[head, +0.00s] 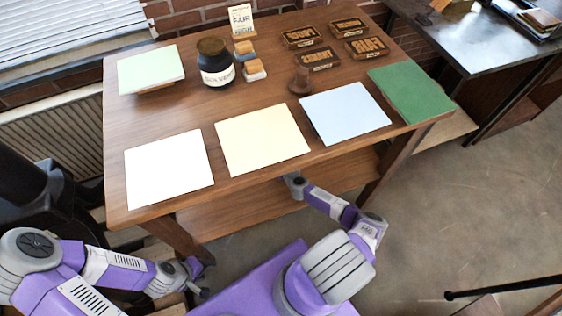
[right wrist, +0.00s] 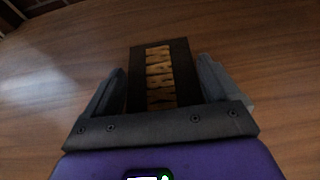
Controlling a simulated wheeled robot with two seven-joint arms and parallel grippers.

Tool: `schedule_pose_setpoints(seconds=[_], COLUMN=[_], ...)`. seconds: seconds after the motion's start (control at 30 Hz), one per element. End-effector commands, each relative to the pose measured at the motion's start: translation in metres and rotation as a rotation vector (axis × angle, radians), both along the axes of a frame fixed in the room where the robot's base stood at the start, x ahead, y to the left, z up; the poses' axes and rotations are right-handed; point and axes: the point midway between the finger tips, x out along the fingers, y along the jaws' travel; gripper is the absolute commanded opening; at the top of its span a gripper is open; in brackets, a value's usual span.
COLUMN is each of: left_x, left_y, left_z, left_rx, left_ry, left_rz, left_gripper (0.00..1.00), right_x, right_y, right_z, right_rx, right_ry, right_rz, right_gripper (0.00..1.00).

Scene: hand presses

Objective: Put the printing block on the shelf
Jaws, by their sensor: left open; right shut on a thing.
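The printing block (right wrist: 148,75), dark with raised wooden letters, shows in the right wrist view between the fingers of my right gripper (right wrist: 162,66), which is shut on it. A wooden surface lies below; whether the block touches it I cannot tell. In the head view my right arm reaches under the tabletop's front edge, and its gripper and the block are hidden there. The wooden lower shelf (head: 240,214) shows below the tabletop. My left gripper (head: 202,278) is open and empty, low in front of the table's left side.
On the table (head: 150,223) lie white (head: 170,168), cream (head: 262,139), blue (head: 345,112) and green (head: 411,92) sheets. Several letter blocks (head: 318,60) stand at the back right, near a round-based stamp (head: 300,82). A dark jar (head: 215,62) stands at the back. A table leg (head: 385,170) flanks the shelf.

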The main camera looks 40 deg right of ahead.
Motion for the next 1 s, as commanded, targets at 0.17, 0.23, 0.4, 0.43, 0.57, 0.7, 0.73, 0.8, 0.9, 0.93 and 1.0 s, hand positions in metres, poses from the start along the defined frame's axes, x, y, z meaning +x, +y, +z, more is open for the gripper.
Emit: schedule_pose_setpoints(seconds=[0.17,0.23,0.4,0.43,0.57,0.7,0.73,0.8,0.9,0.93,1.0], left_x=[0.000,0.000,0.000,0.000,0.000,0.000,0.000,0.000,0.000,0.000,0.000], left_y=[0.000,0.000,0.000,0.000,0.000,0.000,0.000,0.000,0.000,0.000,0.000], left_z=[-0.007,-0.006,-0.006,-0.006,-0.006,-0.002,0.000,0.004,0.011,0.013,0.018], left_rx=[0.000,0.000,0.000,0.000,0.000,0.000,0.000,0.000,0.000,0.000,0.000], left_ry=[0.000,0.000,0.000,0.000,0.000,0.000,0.000,0.000,0.000,0.000,0.000], left_rz=[0.000,0.000,0.000,0.000,0.000,0.000,0.000,0.000,0.000,0.000,0.000], left_gripper=[0.43,0.43,0.43,0.43,0.43,0.43,0.43,0.43,0.43,0.43,0.43], right_x=[0.000,0.000,0.000,0.000,-0.001,-0.009,-0.012,-0.023,-0.041,-0.047,-0.060], right_y=[0.000,0.000,0.000,0.000,0.000,0.001,0.002,0.004,0.009,0.010,0.014], right_z=[-0.012,-0.011,-0.012,-0.012,-0.012,-0.008,-0.006,-0.001,0.008,0.010,0.016], right_rx=[0.000,-0.001,0.000,0.000,0.000,0.000,0.000,0.000,0.001,0.002,0.003], right_ry=[-0.001,-0.001,0.001,0.001,0.001,0.001,0.001,0.001,0.001,0.002,0.000], right_rz=[0.002,0.003,0.001,0.001,0.001,0.000,0.000,-0.001,-0.001,-0.002,-0.002], right_gripper=[0.46,0.46,1.00,1.00,1.00,1.00,1.00,1.00,1.00,1.00,1.00])
